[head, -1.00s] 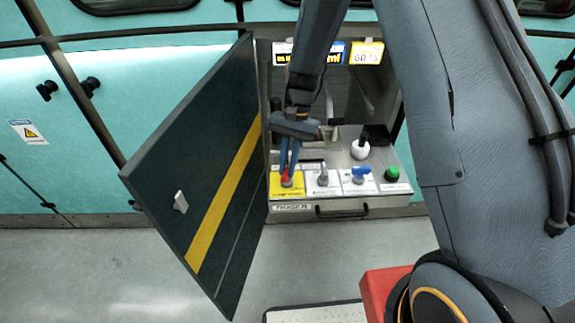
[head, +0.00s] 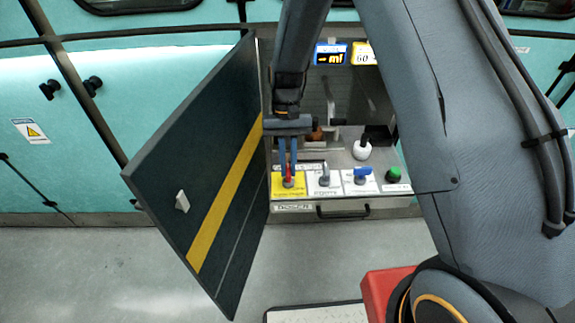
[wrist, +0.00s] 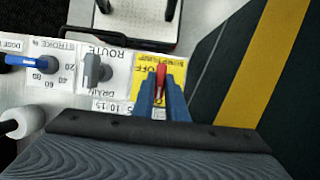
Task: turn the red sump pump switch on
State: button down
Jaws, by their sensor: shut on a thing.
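The red sump pump switch (head: 288,178) stands on a yellow label plate (head: 299,191) at the left end of the cabinet's control panel. My gripper (head: 287,170) reaches down to it from above, and its blue fingers are shut on the red lever. In the wrist view the red switch (wrist: 160,80) shows between the two fingertips (wrist: 160,92), one on each side. The yellow plate (wrist: 140,68) is partly hidden by the fingers, and only part of its "OFF" lettering shows. The switch's base is hidden in the wrist view.
The open dark cabinet door (head: 200,170) stands close on the left. A drawer handle (head: 342,211) is below.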

jog(key=shift+w, duration=0.1)
jog(key=c, duration=1.8)
grip_release()
jog(key=shift+o, duration=0.2)
jog(key=b+v, duration=0.1)
jog(key=v, duration=0.7)
jog(key=shift+b, duration=0.3)
jog(key=s+d+r+t, duration=0.2)
jog(key=s+d+r, duration=0.1)
jog(key=s+d, duration=0.4)
jog(key=s+d+r+t, duration=0.3)
jog(key=s+d, duration=0.4)
jog(key=s, duration=0.4)
jog(key=shift+s+d+r, duration=0.25)
jog(key=shift+s+d, duration=0.1)
jog(key=shift+d, duration=0.05)
